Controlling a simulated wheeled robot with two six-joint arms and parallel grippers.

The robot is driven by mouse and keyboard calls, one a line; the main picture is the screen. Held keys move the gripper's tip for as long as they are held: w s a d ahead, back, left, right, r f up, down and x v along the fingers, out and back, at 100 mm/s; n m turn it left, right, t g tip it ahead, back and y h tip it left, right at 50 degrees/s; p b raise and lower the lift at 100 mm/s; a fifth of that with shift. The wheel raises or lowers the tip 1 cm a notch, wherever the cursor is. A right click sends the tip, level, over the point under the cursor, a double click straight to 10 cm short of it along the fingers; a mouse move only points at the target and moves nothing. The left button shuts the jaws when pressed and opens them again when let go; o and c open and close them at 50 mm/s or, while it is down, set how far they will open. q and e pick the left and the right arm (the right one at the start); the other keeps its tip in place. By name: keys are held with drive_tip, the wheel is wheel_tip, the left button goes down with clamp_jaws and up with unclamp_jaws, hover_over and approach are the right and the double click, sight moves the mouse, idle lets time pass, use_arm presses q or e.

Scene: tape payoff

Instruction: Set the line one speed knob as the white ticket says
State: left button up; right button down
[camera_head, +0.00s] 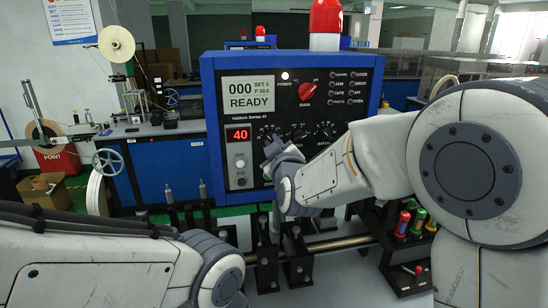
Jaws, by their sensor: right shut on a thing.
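A row of small black knobs (299,135) with dial marks runs along the panel's middle. My right gripper (273,150) is at the left end of this row, shut on what appears to be a knob there. The gripper hides that knob and its pointer. My left arm shows at the lower left, but its gripper does not. I cannot make out a white ticket.
A red rotary main switch (307,91) and labelled lamps are on the panel's upper right. Rods and black clamps (297,255) stand below. Coloured spools (403,225) sit in a black rack at right. A reel stand (117,45) is at left.

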drive_tip(key=shift+f+m+b, duration=0.15)
drive_tip(key=shift+m+b, duration=4.7)
drive_tip(key=shift+m, duration=0.55)
drive_tip(key=c, duration=0.9)
unclamp_jaws()
